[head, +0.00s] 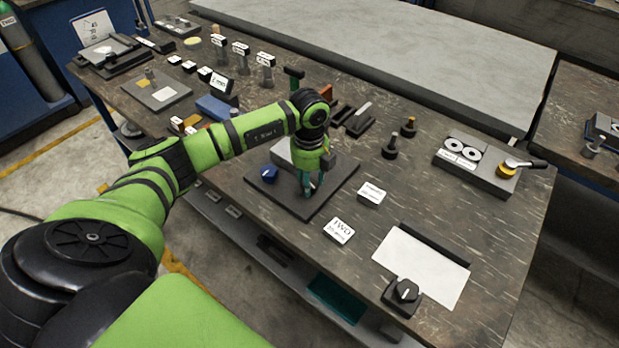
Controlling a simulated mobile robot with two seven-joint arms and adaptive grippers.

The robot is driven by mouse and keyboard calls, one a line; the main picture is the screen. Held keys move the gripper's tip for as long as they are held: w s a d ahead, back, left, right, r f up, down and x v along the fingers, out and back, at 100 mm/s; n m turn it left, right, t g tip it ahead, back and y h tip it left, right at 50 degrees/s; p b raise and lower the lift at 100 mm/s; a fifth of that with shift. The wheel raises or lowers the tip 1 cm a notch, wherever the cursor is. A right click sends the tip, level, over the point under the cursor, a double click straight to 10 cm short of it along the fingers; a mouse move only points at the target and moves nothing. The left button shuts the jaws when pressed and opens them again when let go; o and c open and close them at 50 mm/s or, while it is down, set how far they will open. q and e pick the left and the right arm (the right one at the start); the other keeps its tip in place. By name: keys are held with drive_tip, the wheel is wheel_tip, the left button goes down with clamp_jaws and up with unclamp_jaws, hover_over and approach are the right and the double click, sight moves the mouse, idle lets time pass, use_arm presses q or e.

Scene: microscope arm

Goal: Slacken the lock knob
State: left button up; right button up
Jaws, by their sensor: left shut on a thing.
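My left gripper (309,190) points down over a dark square base plate (333,195) near the middle of the bench. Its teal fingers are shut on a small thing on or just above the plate. The fingers and wrist hide that thing, so I cannot tell whether it is the lock knob. A blue knob-like piece (269,173) shows at the plate's left side, apart from the fingers. A light grey block (287,154) is partly hidden behind my wrist. My right gripper is not in view.
White label cards (338,231) lie right of the plate. A black dial box (402,297) and white sheet (420,265) are near the front. Black knobs (390,149) and a grey fixture with discs (477,165) stand farther right. Small blocks and tools crowd the back left.

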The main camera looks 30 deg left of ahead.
use_arm(q)
drive_tip(key=shift+w+a+r+n, duration=0.25)
drive_tip(key=shift+w+r+n, duration=0.05)
drive_tip(key=shift+n, duration=0.3)
drive_tip(key=o, duration=1.1)
drive_tip(key=shift+o, duration=0.2)
drive_tip(key=shift+f, duration=0.2)
wheel_tip(320, 180, up, 12)
drive_tip(key=shift+s, duration=0.1)
